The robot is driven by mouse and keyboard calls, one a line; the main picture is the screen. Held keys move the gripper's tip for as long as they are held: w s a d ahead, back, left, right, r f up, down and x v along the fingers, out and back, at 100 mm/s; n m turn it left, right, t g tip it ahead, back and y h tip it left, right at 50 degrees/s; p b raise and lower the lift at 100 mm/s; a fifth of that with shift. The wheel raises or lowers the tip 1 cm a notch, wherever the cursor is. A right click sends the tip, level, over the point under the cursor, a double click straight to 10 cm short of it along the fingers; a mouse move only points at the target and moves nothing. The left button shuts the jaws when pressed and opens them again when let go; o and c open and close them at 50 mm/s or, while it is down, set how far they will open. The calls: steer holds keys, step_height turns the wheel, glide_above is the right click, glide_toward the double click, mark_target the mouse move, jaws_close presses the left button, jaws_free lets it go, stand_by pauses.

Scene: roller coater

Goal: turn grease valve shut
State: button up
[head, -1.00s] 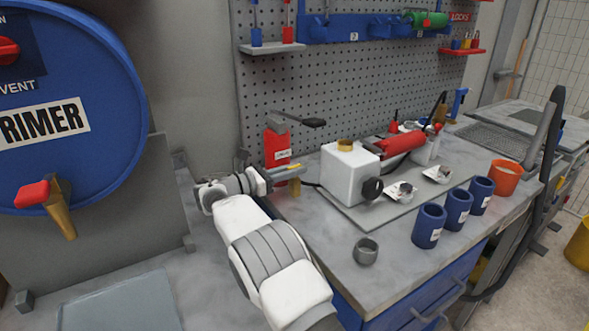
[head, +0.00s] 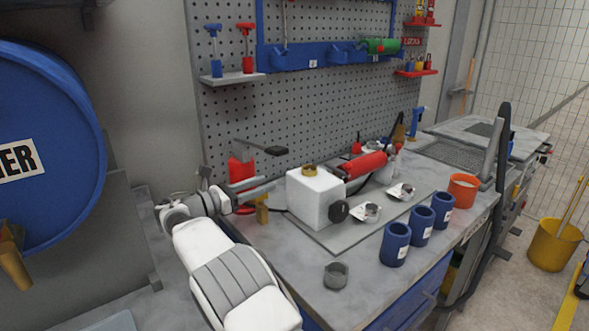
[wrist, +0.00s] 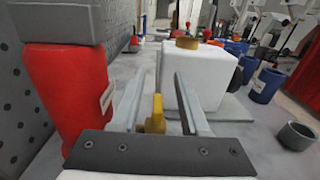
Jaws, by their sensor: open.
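The valve, with a yellow handle and body (wrist: 156,116), shows between my gripper's fingers in the wrist view. Its handle points away from the wrist camera, along the fingers. In the head view, its yellow lower part (head: 262,209) shows just below the fingers, at the bench's left end. My gripper (wrist: 160,76) is open, one finger on each side of the handle, with a visible gap on both sides. It also shows in the head view (head: 262,187), where the fingers hide the handle. I cannot tell whether either finger touches it.
A red container (wrist: 66,95) with a grey top stands close left of my fingers; a white block-shaped tank (head: 316,198) stands close right. A grey ring (head: 336,275) and blue cups (head: 396,243) stand toward the bench front. The pegboard (head: 300,110) rises behind.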

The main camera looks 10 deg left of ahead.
steer(key=d+r, duration=0.2)
steer(key=d, duration=0.2)
steer(key=d+r, duration=0.3)
steer(key=d+r+p, duration=0.1)
steer(key=d+r, duration=0.1)
steer(key=d, duration=0.2)
steer(key=shift+d+r, duration=0.25)
steer(key=shift+d, duration=0.1)
